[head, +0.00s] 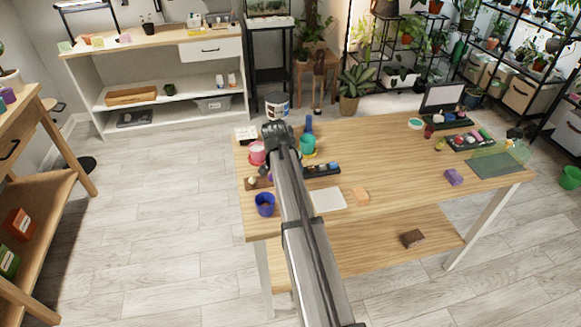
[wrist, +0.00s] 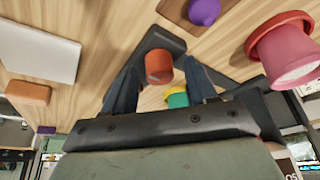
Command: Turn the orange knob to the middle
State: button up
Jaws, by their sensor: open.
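The orange knob (wrist: 158,68) shows in the wrist view as a short round cylinder on a dark base (wrist: 160,38). My gripper (wrist: 160,72) is open, with one dark finger to the left of the knob and one to the right. Gaps show on both sides, so neither finger appears to touch it. No mark that tells the knob's setting can be made out. In the head view my gripper (head: 279,130) is over the left part of the table, and I cannot make out the knob there.
The pink pot (wrist: 283,50) stands to the right in the wrist view.

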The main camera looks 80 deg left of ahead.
jog(key=v, duration=1.3)
jog(key=shift+r, duration=0.3)
jog(key=shift+d, duration=0.1)
